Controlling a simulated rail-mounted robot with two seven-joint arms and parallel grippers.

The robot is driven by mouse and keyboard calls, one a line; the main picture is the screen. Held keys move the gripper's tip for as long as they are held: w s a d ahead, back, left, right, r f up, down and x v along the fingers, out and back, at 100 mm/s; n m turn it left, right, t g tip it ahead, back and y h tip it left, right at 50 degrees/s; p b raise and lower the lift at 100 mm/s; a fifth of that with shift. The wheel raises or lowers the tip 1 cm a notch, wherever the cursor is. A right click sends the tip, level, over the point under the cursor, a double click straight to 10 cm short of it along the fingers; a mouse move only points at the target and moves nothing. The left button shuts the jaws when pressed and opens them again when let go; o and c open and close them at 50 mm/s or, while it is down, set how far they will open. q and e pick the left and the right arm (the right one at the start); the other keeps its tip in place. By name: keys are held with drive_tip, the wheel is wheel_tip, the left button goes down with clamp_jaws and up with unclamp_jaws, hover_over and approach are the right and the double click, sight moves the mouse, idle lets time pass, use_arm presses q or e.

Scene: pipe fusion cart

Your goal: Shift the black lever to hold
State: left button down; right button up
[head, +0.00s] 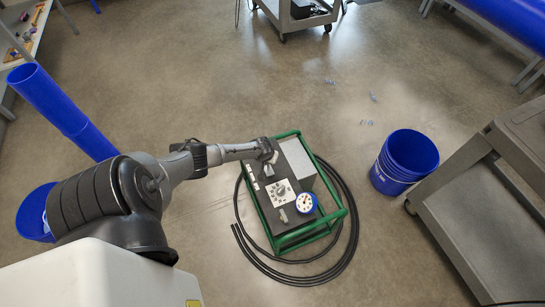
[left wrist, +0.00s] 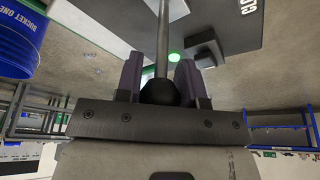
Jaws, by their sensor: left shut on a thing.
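The pipe fusion cart is a green-framed unit (head: 345,212) with a dark top panel, standing on the floor in the head view. My left gripper (head: 268,152) is over the panel's far end. In the left wrist view, my left gripper (left wrist: 158,80) is shut on the black lever's round knob (left wrist: 158,92), with a finger on each side. The lever's metal rod (left wrist: 163,38) runs from the knob to the dark panel (left wrist: 105,20). In the head view the gripper hides the lever. The hold marking cannot be read. My right gripper is out of view.
The panel carries a dial on a white plate (head: 280,193) and a blue-rimmed gauge (head: 306,203). Black hose (head: 351,240) loops around the cart on the floor. A blue bucket (head: 404,160) and a grey cart (head: 470,215) stand to the right. Small scraps lie on open floor beyond.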

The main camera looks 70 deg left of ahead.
use_arm(q)
drive_tip(key=c, duration=0.7)
unclamp_jaws()
drive_tip(key=shift+c, duration=0.2)
drive_tip(key=shift+d+r+p, duration=0.1)
drive_tip(key=shift+r+p, duration=0.25)
drive_tip(key=shift+r, duration=0.15)
drive_tip(key=p+v, duration=0.7)
drive_tip(key=v, duration=0.6)
drive_tip(key=shift+f, duration=0.1)
